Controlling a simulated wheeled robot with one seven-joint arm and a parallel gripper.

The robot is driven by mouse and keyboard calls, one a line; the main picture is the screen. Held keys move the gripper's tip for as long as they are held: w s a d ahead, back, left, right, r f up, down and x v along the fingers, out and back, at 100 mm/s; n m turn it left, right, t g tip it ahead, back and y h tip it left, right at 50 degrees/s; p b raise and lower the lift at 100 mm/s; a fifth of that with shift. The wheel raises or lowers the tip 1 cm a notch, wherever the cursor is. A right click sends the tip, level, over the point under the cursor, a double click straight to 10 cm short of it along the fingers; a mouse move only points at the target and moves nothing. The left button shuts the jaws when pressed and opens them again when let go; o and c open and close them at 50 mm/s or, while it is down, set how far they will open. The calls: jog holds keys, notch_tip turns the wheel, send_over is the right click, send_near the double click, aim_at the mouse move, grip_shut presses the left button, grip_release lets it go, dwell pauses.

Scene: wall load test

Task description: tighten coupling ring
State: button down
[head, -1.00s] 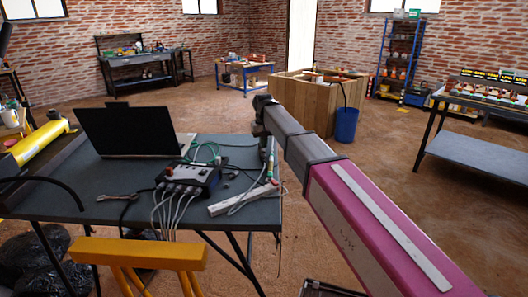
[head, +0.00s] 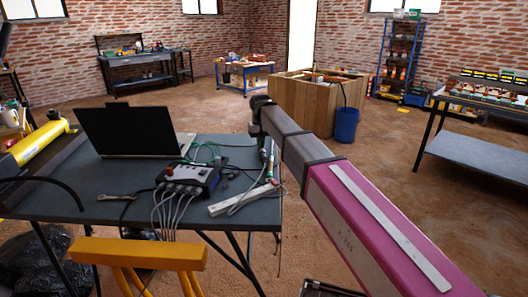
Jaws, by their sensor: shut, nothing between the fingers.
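I cannot make out a coupling ring in the head view. A pink and grey arm, which looks like mine, reaches from the lower right to the far right corner of the dark table (head: 110,208). My gripper (head: 269,170) seems to hang at its far end, small and hard to make out, beside the table's right edge. It is shut and empty. A metal wrench (head: 117,197) lies on the table at the left. A grey box with cables (head: 187,180) stands at the table's middle.
An open black laptop (head: 122,130) stands at the table's back, and a white power strip (head: 240,200) lies near its right edge. A yellow cylinder (head: 40,140) lies at the left. A yellow trestle (head: 140,253) stands in front. A wooden crate (head: 300,105) and blue bucket (head: 346,124) stand beyond.

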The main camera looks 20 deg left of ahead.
jog(key=shift+f, duration=0.55)
dwell(0.4)
jog(key=shift+w+d, duration=0.25)
jog(key=shift+d, duration=0.25)
dwell(0.5)
jog(key=shift+r, duration=0.65)
jog(key=shift+r, duration=3)
